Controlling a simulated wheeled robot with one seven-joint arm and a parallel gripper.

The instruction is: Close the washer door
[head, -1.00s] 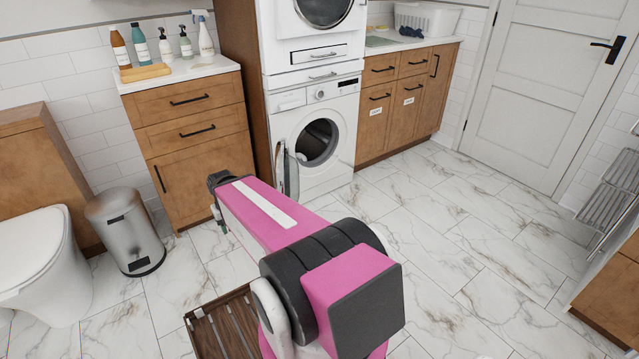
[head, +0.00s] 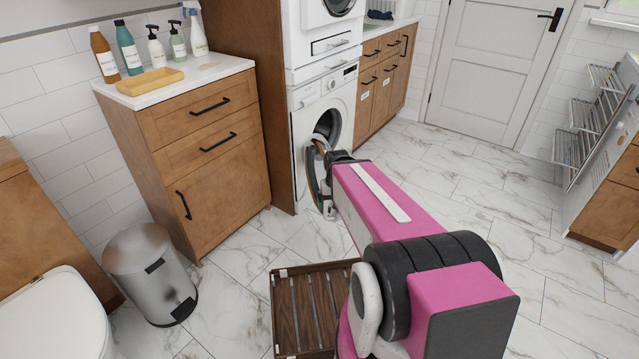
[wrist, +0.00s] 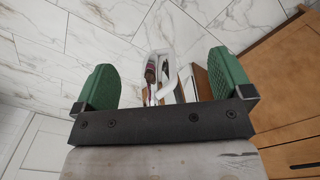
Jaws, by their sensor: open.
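The white washer (head: 309,112) stands below a stacked machine, its round opening showing dark. Its door (head: 314,182) is swung wide open, out toward the room, and is seen nearly edge-on.
A wooden cabinet (head: 195,155) with bottles on top stands left of the washer. A metal bin (head: 150,272) and a toilet (head: 62,318) are at the left. A slatted wooden mat (head: 308,308) lies in front. Open marble floor (head: 470,190) lies to the right.

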